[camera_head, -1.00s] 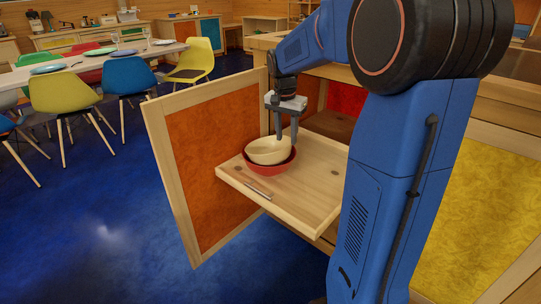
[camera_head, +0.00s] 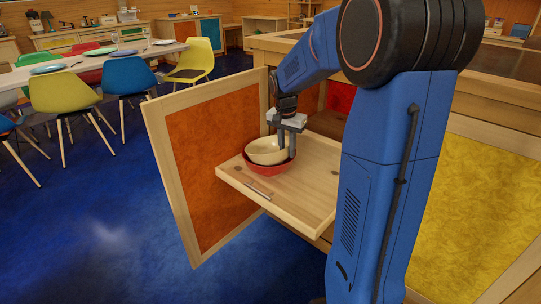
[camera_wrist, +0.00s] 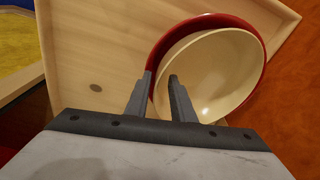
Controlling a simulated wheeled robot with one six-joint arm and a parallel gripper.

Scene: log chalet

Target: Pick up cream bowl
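The cream bowl (camera_head: 264,151) sits inside a larger red bowl (camera_head: 268,168) on a pulled-out wooden shelf. In the wrist view the cream bowl (camera_wrist: 215,80) lies tilted within the red bowl (camera_wrist: 163,47). My gripper (camera_head: 287,155) points down at the right side of the bowls. In the wrist view my gripper (camera_wrist: 160,82) is open, with one finger inside the cream bowl and the other at the outer edge of the red bowl. The rims pass between the fingers. I cannot tell whether either finger touches a bowl.
The wooden pull-out shelf (camera_head: 300,205) has a raised edge and a small handle (camera_head: 259,190) in front. An open cabinet door (camera_head: 228,150) with an orange panel stands close on the left. Chairs and a table (camera_head: 90,62) are farther away.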

